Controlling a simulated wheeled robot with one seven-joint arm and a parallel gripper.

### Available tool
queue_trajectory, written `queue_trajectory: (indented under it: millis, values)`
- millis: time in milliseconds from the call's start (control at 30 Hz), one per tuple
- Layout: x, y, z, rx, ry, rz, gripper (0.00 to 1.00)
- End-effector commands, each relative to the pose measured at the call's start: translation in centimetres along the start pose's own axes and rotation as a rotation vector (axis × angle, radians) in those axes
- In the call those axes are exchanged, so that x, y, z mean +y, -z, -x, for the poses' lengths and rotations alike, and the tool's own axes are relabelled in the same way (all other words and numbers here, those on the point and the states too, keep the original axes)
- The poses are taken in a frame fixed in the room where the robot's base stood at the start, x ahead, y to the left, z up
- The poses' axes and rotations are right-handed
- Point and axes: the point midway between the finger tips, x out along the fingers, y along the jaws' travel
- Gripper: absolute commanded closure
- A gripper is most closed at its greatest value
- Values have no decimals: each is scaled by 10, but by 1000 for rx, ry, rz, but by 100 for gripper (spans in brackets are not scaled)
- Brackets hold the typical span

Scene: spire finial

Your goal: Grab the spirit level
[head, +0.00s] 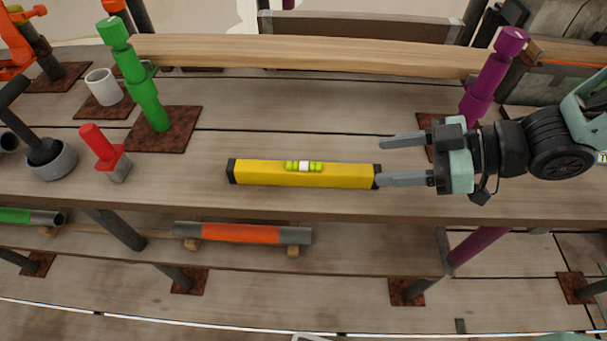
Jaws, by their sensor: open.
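The spirit level (265,174) is a yellow bar with black end caps and a bright green vial on top. It lies flat on the wooden plank bench, running left to right in the head view. My gripper (381,161) is at the right of the level, with its fingers pointing left and spread apart. The nearer fingertip overlaps the level's right end cap in the picture; I cannot tell whether it touches. The farther fingertip lies past the level's back right corner. Nothing is between the fingers.
A green post (148,98) and a red-topped tool (101,150) stand left of the level. A purple post (489,78) stands behind my gripper. A long wooden beam (310,54) runs along the back. An orange tube (242,233) lies below the bench's front edge. Bench behind the level is clear.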

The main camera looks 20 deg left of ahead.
Motion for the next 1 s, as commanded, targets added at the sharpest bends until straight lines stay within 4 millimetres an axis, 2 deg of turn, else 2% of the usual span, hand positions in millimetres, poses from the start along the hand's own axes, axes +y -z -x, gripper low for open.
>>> queue_trajectory:
  millis: [33, 333, 433, 667, 900, 1000]
  values:
    - [-1, -2, -14, 0, 6, 1, 42]
    - [-1, -1, -74, -2, 3, 0, 42]
    - [0, 0, -86, -2, 1, 1, 42]
    - [0, 0, -102, -3, 0, 1, 42]
    - [-2, 2, -136, -4, 1, 1, 42]
    - [-1, 2, -144, -3, -1, 0, 42]
